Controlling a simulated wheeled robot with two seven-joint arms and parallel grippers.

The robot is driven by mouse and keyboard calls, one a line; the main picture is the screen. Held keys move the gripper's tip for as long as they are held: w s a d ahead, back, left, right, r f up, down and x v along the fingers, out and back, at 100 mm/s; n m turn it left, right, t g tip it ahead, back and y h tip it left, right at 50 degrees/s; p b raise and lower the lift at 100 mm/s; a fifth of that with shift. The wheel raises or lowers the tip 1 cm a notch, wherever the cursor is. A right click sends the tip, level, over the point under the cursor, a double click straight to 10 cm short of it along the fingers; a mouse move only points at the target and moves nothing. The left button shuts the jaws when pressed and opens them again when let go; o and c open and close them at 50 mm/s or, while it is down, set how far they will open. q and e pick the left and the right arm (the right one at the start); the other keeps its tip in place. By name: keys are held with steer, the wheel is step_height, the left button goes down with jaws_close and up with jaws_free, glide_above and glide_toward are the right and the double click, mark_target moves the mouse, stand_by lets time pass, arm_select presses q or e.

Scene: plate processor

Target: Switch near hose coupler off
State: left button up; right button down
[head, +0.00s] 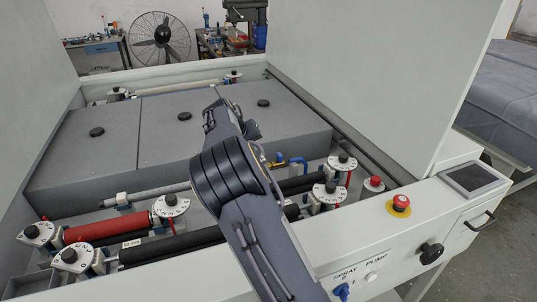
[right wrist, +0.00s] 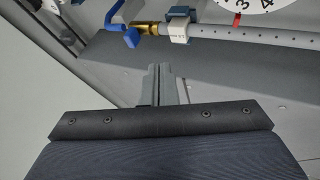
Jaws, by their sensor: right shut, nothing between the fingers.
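In the right wrist view, a brass hose coupler (right wrist: 146,28) with a blue lever (right wrist: 131,38) sits at the left end of a light grey perforated pipe. A blue and white clip (right wrist: 178,28) holds the pipe beside it. My right gripper (right wrist: 160,70) is shut and empty, its fingertips below the coupler in the picture and apart from it. In the head view, a blue fitting with a yellowish end (head: 292,162) shows just right of my arm. I cannot tell whether it is the same coupler. My arm hides part of the machine there. My left gripper is not in view.
Rollers, including a red one (head: 107,228), and several numbered dials (head: 342,163) crowd the tray. A grey cover with black knobs (head: 150,130) lies behind. The front panel holds a red emergency button (head: 400,203), a black knob (head: 431,253) and a screen (head: 472,179).

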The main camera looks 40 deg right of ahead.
steer(key=p, duration=0.3)
glide_toward(272, 166)
steer(key=w+d+f, duration=0.2)
steer(key=w+f, duration=0.1)
steer(key=shift+w+f, duration=0.15)
steer(key=shift+s+d+r+p, duration=0.1)
steer(key=shift+s+d+p, duration=0.15)
steer(key=shift+d, duration=0.35)
steer(key=shift+s+d+r+p, duration=0.15)
steer(key=shift+d+p, duration=0.1)
steer(key=shift+d, duration=0.4)
steer(key=shift+s+d+f, duration=0.15)
steer(key=shift+s+d, duration=0.05)
steer(key=shift+d, duration=0.35)
